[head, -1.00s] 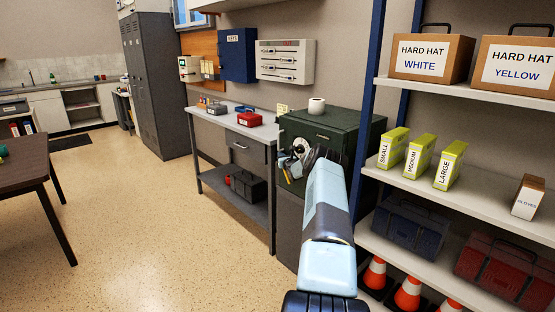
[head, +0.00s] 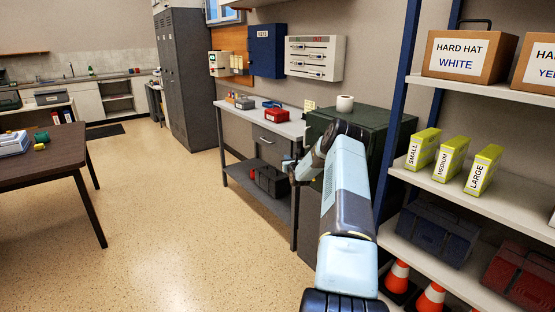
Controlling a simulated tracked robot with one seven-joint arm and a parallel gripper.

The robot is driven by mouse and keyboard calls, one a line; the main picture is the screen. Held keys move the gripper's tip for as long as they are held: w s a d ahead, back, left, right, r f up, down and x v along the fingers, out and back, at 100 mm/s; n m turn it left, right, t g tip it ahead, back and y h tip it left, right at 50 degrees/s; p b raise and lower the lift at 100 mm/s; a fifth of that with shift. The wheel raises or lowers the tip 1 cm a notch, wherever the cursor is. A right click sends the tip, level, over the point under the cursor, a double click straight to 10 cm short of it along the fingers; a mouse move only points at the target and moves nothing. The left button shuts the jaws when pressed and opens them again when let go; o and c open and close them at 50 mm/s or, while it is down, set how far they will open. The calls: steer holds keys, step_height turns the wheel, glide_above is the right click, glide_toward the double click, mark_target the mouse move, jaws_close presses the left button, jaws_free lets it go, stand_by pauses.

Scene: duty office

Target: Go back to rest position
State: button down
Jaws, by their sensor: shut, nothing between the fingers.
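My arm reaches forward from the bottom of the head view and bends at its far end. My gripper (head: 289,167) is small in the picture, at the left of that bend, in front of the grey workbench (head: 262,122) and left of the dark green cabinet (head: 385,118). It is shut and holds nothing. Its fingers are partly lost against the bench behind. I cannot tell how far it is from the bench.
A shelf unit (head: 455,192) with hard hat boxes, yellow-green boxes, toolboxes and cones stands close on the right. A brown table (head: 62,160) stands at the left. The floor (head: 190,240) between the table and the bench is clear.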

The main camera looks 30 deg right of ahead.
steer(key=a+r+n+y, duration=0.9)
steer(key=a+r+n, duration=0.3)
steer(key=a+r, duration=0.8)
steer(key=s+a+r+n+g+y, duration=0.2)
steer(key=s+a+r+n, duration=0.25)
steer(key=a, duration=0.35)
steer(key=s+a+r+n+g+y, duration=0.25)
steer(key=s+a+r+n, duration=0.2)
steer(key=a, duration=0.35)
steer(key=s+a+r+n+g+y, duration=0.1)
steer(key=s+a+r+n+g, duration=0.2)
steer(key=s+a, duration=0.35)
steer(key=s+a+r+n+g+h, duration=0.1)
steer(key=s+a+r+n, duration=0.15)
steer(key=s, duration=0.55)
steer(key=s+a+r+n+g+h, duration=0.1)
steer(key=s+a+n+g, duration=0.2)
steer(key=s, duration=0.5)
steer(key=s+a+r+n+h, duration=0.1)
steer(key=s+a+n+h, duration=0.2)
steer(key=s, duration=0.5)
steer(key=s+d+f+n+h, duration=0.1)
steer(key=s+d+n+h, duration=0.1)
steer(key=s, duration=1)
steer(key=s+d+f+n+h, duration=0.2)
steer(key=s+d+n+h, duration=0.1)
steer(key=s, duration=1)
steer(key=shift+s+d+n, duration=0.2)
steer(key=shift+d+n, duration=0.45)
steer(key=shift+n, duration=0.1)
